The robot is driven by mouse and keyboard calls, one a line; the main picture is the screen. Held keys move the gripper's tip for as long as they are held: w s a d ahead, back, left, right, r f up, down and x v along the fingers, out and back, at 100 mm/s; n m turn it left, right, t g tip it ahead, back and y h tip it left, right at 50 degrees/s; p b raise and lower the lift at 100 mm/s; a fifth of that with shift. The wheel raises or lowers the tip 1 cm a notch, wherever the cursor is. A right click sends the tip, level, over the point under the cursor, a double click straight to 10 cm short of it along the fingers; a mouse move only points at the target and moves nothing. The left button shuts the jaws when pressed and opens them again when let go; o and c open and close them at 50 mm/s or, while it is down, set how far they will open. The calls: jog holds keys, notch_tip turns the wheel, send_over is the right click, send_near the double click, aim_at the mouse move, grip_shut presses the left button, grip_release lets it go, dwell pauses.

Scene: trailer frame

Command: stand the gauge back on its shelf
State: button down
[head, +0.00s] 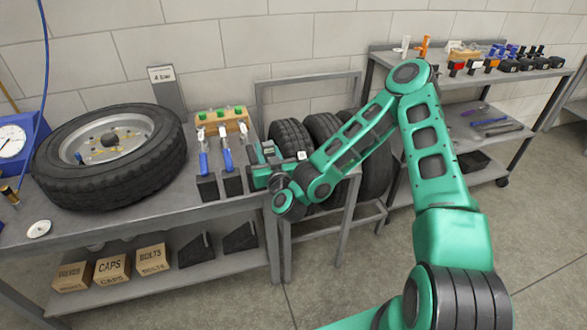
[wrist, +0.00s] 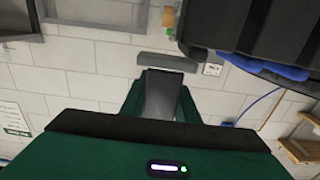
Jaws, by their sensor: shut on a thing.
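My gripper (head: 262,167) is beside the right end of the near bench, close to the blue-handled tools. In the wrist view its two green fingers (wrist: 160,100) are shut on a dark grey tapered thing (wrist: 163,93). The head view mostly hides what it holds, so I cannot tell whether this is the gauge. A small round white dial (head: 39,228) lies on the bench at the front left. A larger white dial (head: 10,141) sits on a blue unit at the far left. A second shelf unit (head: 470,87) stands at the right.
A tyre (head: 110,150) lies on the bench. Blue-handled tools (head: 204,158) stand in black blocks right of it. More tyres (head: 322,130) stand in a rack behind my arm. Labelled boxes (head: 112,268) fill part of the lower shelf (head: 190,277). Floor (head: 335,285) is clear.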

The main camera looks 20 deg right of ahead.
jog(key=w+d+f, duration=0.1)
jog(key=d+f, duration=0.1)
jog(key=d, duration=0.1)
jog(key=w+d+f, duration=0.2)
jog(key=d, duration=0.1)
jog(key=w+d+f, duration=0.2)
jog(key=d, duration=0.1)
notch_tip(320, 180, down, 4)
jog(key=shift+f, duration=0.1)
jog(key=c, duration=1.4)
grip_release()
jog(key=shift+o, duration=0.2)
jog(key=s, duration=1.2)
